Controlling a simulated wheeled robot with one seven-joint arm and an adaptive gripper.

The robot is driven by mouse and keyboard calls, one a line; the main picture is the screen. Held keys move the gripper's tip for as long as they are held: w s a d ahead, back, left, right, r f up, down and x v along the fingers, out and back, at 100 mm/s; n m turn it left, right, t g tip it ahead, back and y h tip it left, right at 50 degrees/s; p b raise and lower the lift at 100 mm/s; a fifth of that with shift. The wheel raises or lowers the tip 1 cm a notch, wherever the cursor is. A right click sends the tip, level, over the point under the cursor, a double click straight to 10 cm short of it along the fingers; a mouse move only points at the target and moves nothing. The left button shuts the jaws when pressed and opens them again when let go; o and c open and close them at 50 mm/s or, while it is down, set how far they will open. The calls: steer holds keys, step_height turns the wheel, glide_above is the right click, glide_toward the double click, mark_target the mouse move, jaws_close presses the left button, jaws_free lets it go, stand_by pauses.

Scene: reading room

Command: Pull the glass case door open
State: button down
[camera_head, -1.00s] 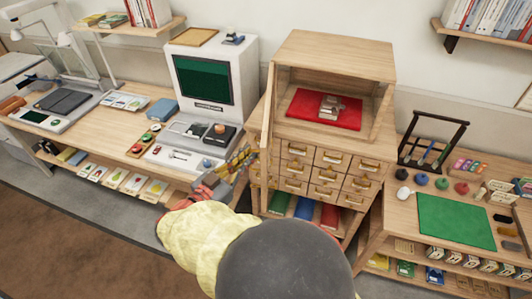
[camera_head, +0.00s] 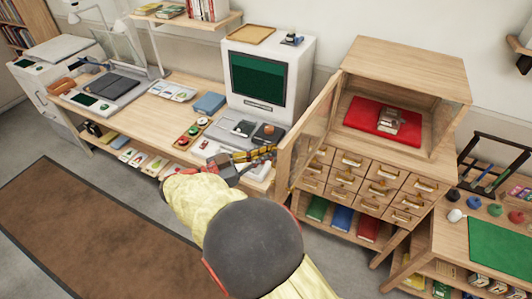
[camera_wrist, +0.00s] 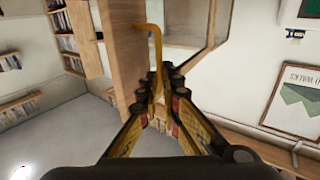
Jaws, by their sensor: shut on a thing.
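The glass case (camera_head: 405,65) is a wooden cabinet top at the right of the head view. Its glass door (camera_head: 312,120) stands swung out from the case's left side, so the front is open. In the wrist view the door's wooden frame (camera_wrist: 122,45) runs beside a brass handle (camera_wrist: 156,45). My gripper (camera_head: 270,152) is at the outer edge of the door. The wrist view shows my gripper (camera_wrist: 166,90) closed around the lower end of the handle. The exact contact is partly hidden by the fingers.
Inside the case a small metallic object (camera_head: 390,121) sits on a red cloth (camera_head: 365,113). Small drawers (camera_head: 380,190) are below. A desk (camera_head: 150,115) with a computer (camera_head: 268,75) stands to the left. A green mat (camera_head: 500,245) lies at the right. Floor is open at front left.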

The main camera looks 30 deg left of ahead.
steer(key=shift+w+r, duration=0.3)
steer(key=shift+r, duration=0.25)
steer(key=c, duration=2.2)
jaws_free()
steer(key=shift+w+d+f, duration=0.1)
steer(key=shift+w+d, duration=0.05)
steer(key=shift+w, duration=0.2)
steer(key=shift+c, duration=0.2)
steer(key=shift+o, duration=1.2)
steer(key=shift+f, duration=0.1)
steer(key=shift+s+f, duration=0.1)
steer(key=shift+s, duration=0.15)
steer(key=v, duration=1.2)
steer(key=shift+w+f, duration=0.1)
steer(key=shift+f, duration=0.1)
